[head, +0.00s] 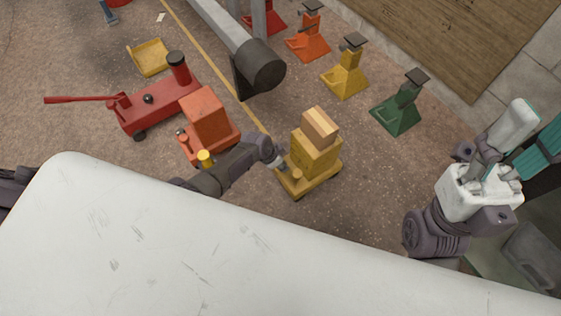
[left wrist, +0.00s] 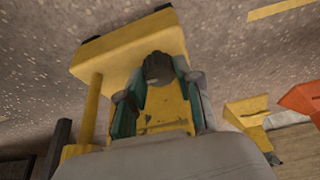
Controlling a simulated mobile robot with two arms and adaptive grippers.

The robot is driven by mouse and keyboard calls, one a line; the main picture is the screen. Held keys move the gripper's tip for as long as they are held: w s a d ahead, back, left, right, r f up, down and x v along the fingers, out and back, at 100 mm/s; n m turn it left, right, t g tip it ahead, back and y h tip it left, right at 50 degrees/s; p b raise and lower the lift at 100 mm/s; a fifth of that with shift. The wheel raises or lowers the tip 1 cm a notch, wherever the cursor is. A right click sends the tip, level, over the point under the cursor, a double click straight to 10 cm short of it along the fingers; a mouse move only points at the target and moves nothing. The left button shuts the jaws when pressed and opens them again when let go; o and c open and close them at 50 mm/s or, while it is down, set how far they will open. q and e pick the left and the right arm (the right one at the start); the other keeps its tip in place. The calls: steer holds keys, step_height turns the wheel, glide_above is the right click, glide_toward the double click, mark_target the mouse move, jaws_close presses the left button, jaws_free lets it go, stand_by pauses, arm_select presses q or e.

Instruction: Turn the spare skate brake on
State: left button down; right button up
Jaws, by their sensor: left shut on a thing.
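A yellow skate (head: 325,175) stands on the floor in the head view, with a yellow box body and a wooden block (head: 320,127) on top. I cannot tell whether this is the spare skate. My left gripper (head: 278,163) reaches its near left side. In the left wrist view the fingers (left wrist: 158,92) are shut on a dark round knob (left wrist: 158,67) in front of the yellow skate body (left wrist: 120,48). A yellow post (left wrist: 92,110) stands left of the fingers. My right gripper (head: 530,130) is raised at the right, apart from the skates, with its fingers spread and empty.
Red, orange, yellow (head: 345,72) and green (head: 397,104) stands line the back. A grey cylinder (head: 240,50) hangs above the floor.

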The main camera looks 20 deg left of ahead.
arm_select(q)
steer(key=c, duration=1.1)
jaws_free()
steer(key=shift+o, duration=0.2)
steer(key=v, duration=1.2)
